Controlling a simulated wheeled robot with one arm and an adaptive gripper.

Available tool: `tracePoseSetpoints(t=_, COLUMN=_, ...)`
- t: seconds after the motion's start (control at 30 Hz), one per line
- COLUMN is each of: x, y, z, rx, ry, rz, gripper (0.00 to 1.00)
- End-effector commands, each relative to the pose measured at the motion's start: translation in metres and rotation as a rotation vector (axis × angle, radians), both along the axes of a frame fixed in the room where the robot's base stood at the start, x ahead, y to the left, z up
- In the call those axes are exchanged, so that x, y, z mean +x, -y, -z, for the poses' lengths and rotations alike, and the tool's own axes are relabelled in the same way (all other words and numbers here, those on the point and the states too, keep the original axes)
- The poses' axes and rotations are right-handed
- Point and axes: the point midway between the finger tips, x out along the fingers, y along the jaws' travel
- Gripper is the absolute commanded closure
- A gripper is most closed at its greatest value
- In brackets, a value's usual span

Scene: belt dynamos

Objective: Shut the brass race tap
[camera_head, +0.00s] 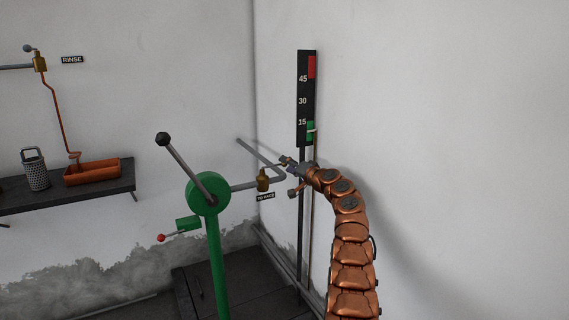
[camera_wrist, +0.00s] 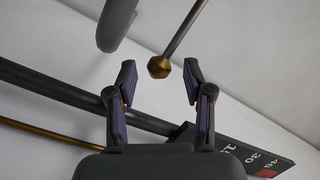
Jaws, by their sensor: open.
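The brass race tap (camera_head: 263,181) sits on a grey pipe to the right of the green hub, above a small dark label (camera_head: 265,197). My gripper (camera_head: 289,177) is just right of the tap, its fingers spread. In the wrist view my gripper (camera_wrist: 158,78) is open and empty. A faceted brass knob (camera_wrist: 159,67) on a thin grey rod (camera_wrist: 184,30) shows in the gap between the fingertips, apart from both. It looks like the end of the tap's handle, but I cannot be sure. How the tap's handle stands is hard to tell in the head view.
A green stand (camera_head: 217,265) with a black-knobbed lever (camera_head: 187,165) rises left of my arm. A gauge board (camera_head: 306,100) stands behind my gripper by the wall. A shelf (camera_head: 70,196) with an orange trough (camera_head: 92,173) and a rinse tap (camera_head: 40,62) are far left.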

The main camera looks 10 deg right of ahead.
Motion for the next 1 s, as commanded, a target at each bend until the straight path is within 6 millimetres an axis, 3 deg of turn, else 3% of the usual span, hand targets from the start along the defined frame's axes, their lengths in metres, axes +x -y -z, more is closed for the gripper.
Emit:
tracePoseSetpoints(t=0.5, x=0.018, y=-0.007, z=-0.003, rx=0.002, ry=0.0, rz=-0.001, gripper=0.49)
tracePoseSetpoints(t=1.0, x=0.022, y=-0.011, z=0.0, rx=0.0, ry=0.0, rz=0.0, gripper=0.49)
